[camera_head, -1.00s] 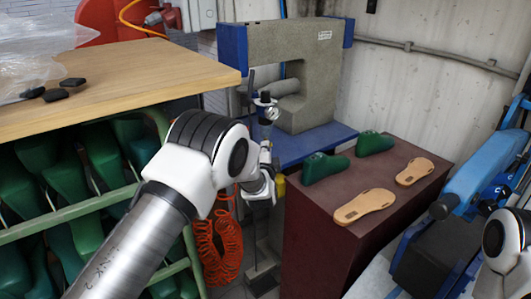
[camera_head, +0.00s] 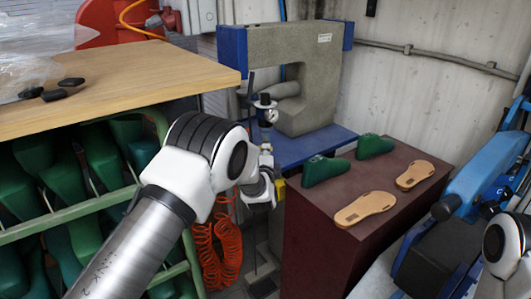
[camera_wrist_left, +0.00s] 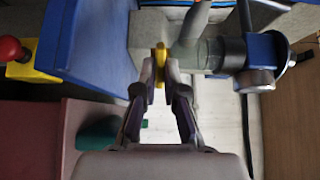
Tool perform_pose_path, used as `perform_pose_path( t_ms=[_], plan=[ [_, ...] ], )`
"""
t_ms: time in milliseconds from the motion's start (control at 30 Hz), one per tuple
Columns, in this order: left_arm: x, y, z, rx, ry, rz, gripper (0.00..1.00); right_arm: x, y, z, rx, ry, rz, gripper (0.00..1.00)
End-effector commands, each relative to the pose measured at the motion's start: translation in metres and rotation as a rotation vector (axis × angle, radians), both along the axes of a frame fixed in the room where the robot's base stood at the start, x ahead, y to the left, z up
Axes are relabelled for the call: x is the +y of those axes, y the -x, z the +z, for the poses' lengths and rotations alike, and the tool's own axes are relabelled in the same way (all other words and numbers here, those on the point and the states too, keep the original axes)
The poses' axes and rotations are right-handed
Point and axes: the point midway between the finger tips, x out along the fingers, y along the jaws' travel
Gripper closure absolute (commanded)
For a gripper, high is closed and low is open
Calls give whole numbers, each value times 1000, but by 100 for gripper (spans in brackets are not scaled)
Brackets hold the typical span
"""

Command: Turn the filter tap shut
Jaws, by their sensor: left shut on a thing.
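The yellow filter tap handle (camera_wrist_left: 160,58) stands between my left fingertips in the left wrist view. My left gripper (camera_wrist_left: 158,75) is shut on it. To the right of it is the filter, with a cloudy clear bowl (camera_wrist_left: 210,55), a dark collar and a round gauge (camera_wrist_left: 257,80). In the head view my left gripper (camera_head: 273,192) is beside the dark red cabinet, with a bit of yellow at its tip, and my wrist hides most of it. The filter's gauge (camera_head: 271,115) shows above it. My right gripper is out of the picture.
A blue and grey press (camera_head: 300,75) stands behind. The dark red cabinet (camera_head: 335,235) carries green lasts and tan soles (camera_head: 365,208). An orange coiled hose (camera_head: 217,250) hangs below my left arm. A wooden bench (camera_head: 130,75) and a rack of green lasts are at the left.

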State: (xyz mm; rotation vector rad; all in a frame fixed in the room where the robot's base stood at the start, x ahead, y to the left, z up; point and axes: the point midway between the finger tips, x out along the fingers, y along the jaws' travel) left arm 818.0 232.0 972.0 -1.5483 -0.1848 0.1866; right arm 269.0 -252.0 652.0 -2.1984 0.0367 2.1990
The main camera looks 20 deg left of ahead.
Motion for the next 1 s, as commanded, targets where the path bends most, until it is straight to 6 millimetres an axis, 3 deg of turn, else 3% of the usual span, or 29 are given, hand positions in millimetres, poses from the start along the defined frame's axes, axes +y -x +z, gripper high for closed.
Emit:
perform_pose_path(
  t_ms=[33, 100, 133, 533, 1000],
  plan=[
    [-1, 0, -2, 5, -2, -3, 100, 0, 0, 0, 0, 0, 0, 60],
    [-1, 1, -3, 6, -2, -3, 73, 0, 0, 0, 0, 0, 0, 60],
    [-1, 1, -2, 5, -2, -3, 66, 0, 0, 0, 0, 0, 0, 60],
    [-3, 9, -1, 2, 0, -2, 66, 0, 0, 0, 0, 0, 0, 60],
    [-29, 108, -1, 4, -4, -5, 66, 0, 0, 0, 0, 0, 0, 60]
  ],
)
